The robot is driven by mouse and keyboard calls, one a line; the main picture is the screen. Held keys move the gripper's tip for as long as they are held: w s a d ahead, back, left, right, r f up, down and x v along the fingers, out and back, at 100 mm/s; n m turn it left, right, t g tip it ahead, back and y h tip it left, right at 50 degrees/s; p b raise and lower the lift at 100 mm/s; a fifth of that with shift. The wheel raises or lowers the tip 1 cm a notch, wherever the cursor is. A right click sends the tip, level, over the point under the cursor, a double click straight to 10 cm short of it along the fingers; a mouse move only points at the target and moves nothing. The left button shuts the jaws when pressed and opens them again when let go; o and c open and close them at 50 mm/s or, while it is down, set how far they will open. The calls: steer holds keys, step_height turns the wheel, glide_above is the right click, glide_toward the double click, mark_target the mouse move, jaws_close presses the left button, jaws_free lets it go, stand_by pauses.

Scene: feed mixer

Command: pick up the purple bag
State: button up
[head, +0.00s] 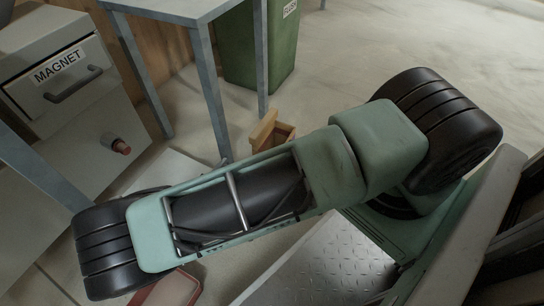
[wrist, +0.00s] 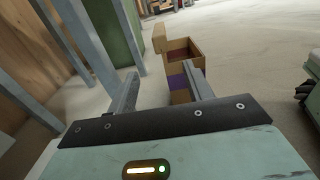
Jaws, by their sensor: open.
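A small purple patch (wrist: 178,82), which may be the purple bag, shows at the tan wooden box (wrist: 184,42) in the wrist view. My right finger covers part of it, so its full shape is hidden. My gripper (wrist: 160,72) is open, with nothing between its fingers. The purple patch lies beyond the fingers, close to the right one in the picture. In the head view the tan box (head: 268,130) stands on the floor behind my arm, which hides its lower part. No purple shows there.
A green bin (head: 262,50) stands behind a grey metal-legged table (head: 213,90). A grey cabinet with a drawer labelled MAGNET (head: 62,75) is at the left. The pale floor is open to the right of the box. A diamond-plate metal surface (head: 325,265) lies at lower centre.

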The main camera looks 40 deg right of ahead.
mark_target(252, 143)
steer(key=b+x, duration=0.4)
steer(key=x, duration=0.7)
steer(key=shift+d+f, duration=0.1)
steer(key=shift+d, duration=0.1)
steer(key=b+x, duration=0.3)
steer(key=x, duration=0.1)
steer(key=shift+d+f+b, duration=0.1)
steer(key=shift+f+b, duration=0.3)
steer(key=shift+w+d+r, duration=0.2)
steer(key=shift+w+d, duration=0.1)
steer(key=shift+d, duration=0.2)
jaws_close()
